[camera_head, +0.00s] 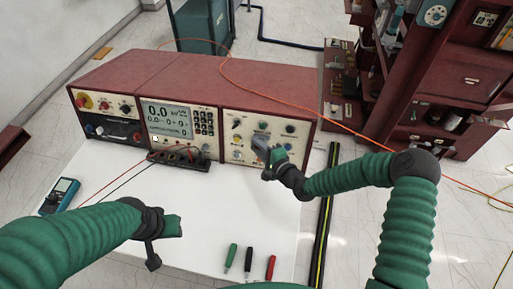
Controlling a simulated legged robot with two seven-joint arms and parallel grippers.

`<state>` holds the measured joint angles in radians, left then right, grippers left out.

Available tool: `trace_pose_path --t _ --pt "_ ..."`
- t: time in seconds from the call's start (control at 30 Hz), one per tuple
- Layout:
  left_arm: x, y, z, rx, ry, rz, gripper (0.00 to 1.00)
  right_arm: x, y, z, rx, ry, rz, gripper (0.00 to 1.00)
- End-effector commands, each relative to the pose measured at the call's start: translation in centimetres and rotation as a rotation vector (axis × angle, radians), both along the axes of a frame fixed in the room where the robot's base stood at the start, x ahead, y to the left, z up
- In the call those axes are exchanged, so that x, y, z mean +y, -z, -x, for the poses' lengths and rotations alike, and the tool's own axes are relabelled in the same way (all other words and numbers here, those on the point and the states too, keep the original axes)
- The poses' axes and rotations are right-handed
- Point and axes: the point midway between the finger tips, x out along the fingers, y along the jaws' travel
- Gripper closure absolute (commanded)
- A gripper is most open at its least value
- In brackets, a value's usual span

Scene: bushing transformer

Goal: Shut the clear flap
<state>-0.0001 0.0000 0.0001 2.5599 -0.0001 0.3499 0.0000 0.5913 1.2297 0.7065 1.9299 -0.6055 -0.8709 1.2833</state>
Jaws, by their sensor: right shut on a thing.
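The clear flap (260,143) shows as a small grey, see-through piece standing out from the right panel of the red test set (268,125). My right gripper (270,163) is at the panel front, shut on the flap. The gripper partly hides the flap and the controls behind it, and the flap's exact angle is hard to tell. My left gripper (167,240) is over the white table, left of and in front of the test set, touching nothing that I can see. Whether its jaws are open or shut is unclear.
The white table (215,205) is mostly clear in the middle. Green, black and red probes (249,259) lie at its front edge. A blue meter (61,194) is at the left. A black terminal block (179,159) with leads sits before the display. A red cabinet (440,85) stands behind right.

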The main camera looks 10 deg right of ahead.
Motion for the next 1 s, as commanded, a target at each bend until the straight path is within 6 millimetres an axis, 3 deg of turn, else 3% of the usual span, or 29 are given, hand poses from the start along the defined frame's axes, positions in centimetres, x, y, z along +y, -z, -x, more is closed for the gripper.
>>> trace_pose_path --t 0.03,0.5,0.73,1.0 --pt "0.0 1.4 0.0 0.000 0.000 0.000 0.64 -0.4 1.2 0.0 -0.020 0.007 0.010 1.00" --pt "0.0 9.3 0.0 0.000 0.000 0.000 0.64 -0.5 3.4 0.3 -0.344 0.009 0.117 1.00" --pt "-0.1 11.6 0.0 0.000 0.000 0.000 0.64 -0.5 3.6 0.3 -0.452 0.009 0.151 1.00" --pt "-0.1 12.4 0.0 0.000 0.000 0.000 0.64 -0.6 3.4 0.2 -0.501 0.010 0.168 1.00"
